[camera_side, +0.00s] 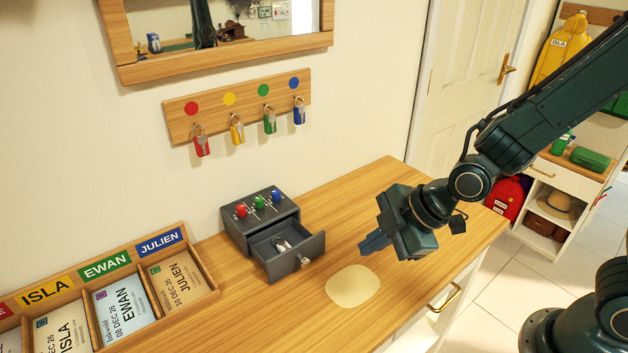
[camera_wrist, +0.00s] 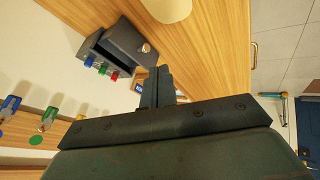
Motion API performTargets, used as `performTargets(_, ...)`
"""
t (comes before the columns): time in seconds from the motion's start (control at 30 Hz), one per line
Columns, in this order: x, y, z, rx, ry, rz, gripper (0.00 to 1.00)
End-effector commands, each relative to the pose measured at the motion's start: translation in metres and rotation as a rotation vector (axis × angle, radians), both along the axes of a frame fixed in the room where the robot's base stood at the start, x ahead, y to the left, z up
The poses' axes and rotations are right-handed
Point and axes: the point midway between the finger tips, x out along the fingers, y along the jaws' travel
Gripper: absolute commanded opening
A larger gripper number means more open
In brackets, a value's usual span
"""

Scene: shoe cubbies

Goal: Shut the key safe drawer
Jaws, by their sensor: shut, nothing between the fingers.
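The key safe (camera_side: 258,212) is a dark grey box with red, green and blue knobs on top, standing on the wooden counter against the wall. Its drawer (camera_side: 288,252) is pulled out toward the front, with a small metallic item inside and a round silvery knob on its front. The safe also shows at the upper left of the wrist view (camera_wrist: 112,50), with the drawer knob visible. My gripper (camera_side: 374,243) is shut and empty. It is above the counter, to the right of the drawer and apart from it. In the wrist view the fingers (camera_wrist: 157,88) are together.
A wooden name-card tray (camera_side: 213,292) lies left of the safe. A pale round mat (camera_side: 352,286) lies on the counter in front of the drawer. The counter right of the safe is clear.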

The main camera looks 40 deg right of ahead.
Motion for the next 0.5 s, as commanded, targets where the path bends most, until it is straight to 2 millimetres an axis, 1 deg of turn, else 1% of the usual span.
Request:
performTargets(0.03, 0.000, 0.005, -0.008, -0.007, -0.004, 0.031, 0.00)
performTargets(0.2, 0.002, 0.014, -0.022, -0.024, -0.032, 0.096, 0.00)
performTargets(0.5, 0.003, 0.017, -0.025, -0.028, -0.042, 0.112, 0.00)
